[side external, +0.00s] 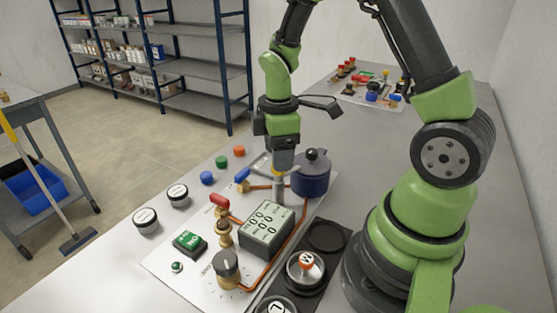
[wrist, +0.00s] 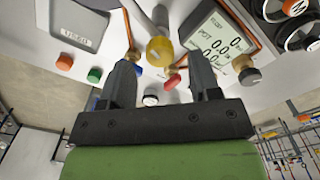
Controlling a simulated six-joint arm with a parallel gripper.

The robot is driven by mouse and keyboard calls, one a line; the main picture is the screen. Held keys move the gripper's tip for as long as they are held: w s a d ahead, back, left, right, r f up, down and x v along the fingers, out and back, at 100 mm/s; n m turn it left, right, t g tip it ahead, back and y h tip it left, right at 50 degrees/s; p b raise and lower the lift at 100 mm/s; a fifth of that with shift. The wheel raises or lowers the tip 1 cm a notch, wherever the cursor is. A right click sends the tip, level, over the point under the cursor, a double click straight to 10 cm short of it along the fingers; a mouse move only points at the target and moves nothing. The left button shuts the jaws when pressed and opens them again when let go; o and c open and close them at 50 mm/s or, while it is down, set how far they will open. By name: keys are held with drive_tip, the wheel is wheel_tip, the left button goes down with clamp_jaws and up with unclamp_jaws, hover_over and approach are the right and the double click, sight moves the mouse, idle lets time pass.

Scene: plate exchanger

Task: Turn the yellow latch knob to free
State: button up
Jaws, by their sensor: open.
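The yellow latch knob (wrist: 160,50) shows in the wrist view at upper middle, on a grey stem. My gripper (wrist: 162,63) is open, with one finger to each side of the knob in that picture. I cannot tell whether either finger touches it. In the side view my gripper (side external: 279,188) points down over the back of the panel (side external: 165,262), left of the dark blue pot (side external: 312,175).
A meter with a display (side external: 267,225) stands close in front of my gripper. Red (side external: 219,199) and blue (side external: 242,174) valve handles lie to its left, with copper pipes around. A black knob (side external: 226,264) and a green switch (side external: 189,242) are nearer the front. Coloured caps (side external: 222,162) sit beyond the panel.

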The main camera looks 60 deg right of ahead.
drive_tip(key=shift+f, duration=1.2)
drive_tip(key=c, duration=0.9)
